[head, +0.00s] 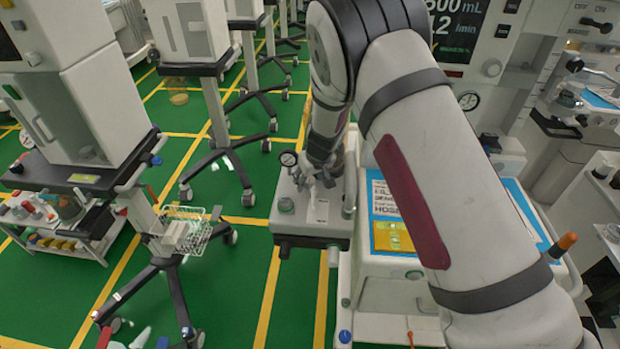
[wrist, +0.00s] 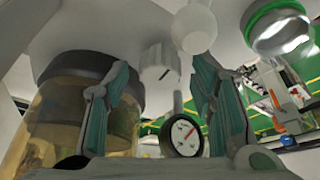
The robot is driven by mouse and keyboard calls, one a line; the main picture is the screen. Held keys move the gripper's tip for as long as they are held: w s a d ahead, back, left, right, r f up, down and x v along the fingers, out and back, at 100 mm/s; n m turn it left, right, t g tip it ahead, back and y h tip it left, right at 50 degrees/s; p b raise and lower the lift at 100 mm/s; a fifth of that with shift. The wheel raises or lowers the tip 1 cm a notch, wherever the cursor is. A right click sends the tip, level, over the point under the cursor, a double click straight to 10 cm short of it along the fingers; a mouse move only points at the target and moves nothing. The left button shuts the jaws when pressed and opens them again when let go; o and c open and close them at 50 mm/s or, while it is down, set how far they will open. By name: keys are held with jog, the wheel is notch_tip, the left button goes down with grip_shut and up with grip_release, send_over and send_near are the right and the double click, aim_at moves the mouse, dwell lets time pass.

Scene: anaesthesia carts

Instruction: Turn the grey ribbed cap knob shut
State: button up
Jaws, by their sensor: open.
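A pale grey ribbed cap knob (wrist: 157,62) with a dark slot mark shows in the wrist view, beyond and between the fingertips. My gripper (wrist: 163,72) is open, with one teal-padded finger to each side of the knob in the picture. I cannot tell whether either finger touches it. In the head view my gripper (head: 323,176) is low over the grey unit (head: 318,226), partly hidden by my arm. I cannot make out the ribbed knob there.
A round gauge (wrist: 183,136) stands close by between the fingers; the head view also shows a gauge (head: 288,158). An amber jar (wrist: 75,110) is at left, and a green-ringed cylinder (wrist: 280,28) at upper right. A wire basket (head: 185,235) stands left of the unit.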

jog(key=c, duration=1.1)
jog(key=shift+c, duration=0.2)
jog(key=shift+m, duration=0.3)
jog(key=m, duration=0.1)
jog(key=m+h, duration=0.1)
jog(key=m, duration=0.1)
jog(key=m+h, duration=0.1)
jog(key=shift+a+m+t, duration=0.25)
jog(key=shift+m+t, duration=0.05)
jog(key=m+h+b, duration=0.1)
jog(key=m, duration=0.3)
jog(key=shift+a+h, duration=0.15)
jog(key=shift+h, duration=0.25)
jog(key=m+b, duration=0.1)
jog(key=m, duration=0.1)
jog(key=m+g+h+b, duration=0.1)
jog(key=m, duration=0.2)
jog(key=shift+w+a+f+b, duration=0.1)
jog(key=shift+w+b, duration=0.05)
jog(key=shift+b, duration=0.15)
jog(key=shift+m+g+h+b, duration=0.4)
jog(key=shift+m+b, duration=0.35)
jog(key=shift+m, duration=0.4)
jog(key=shift+m+g+h+b, duration=0.2)
jog(key=shift+m+g+b, duration=0.4)
jog(key=shift+m, duration=0.55)
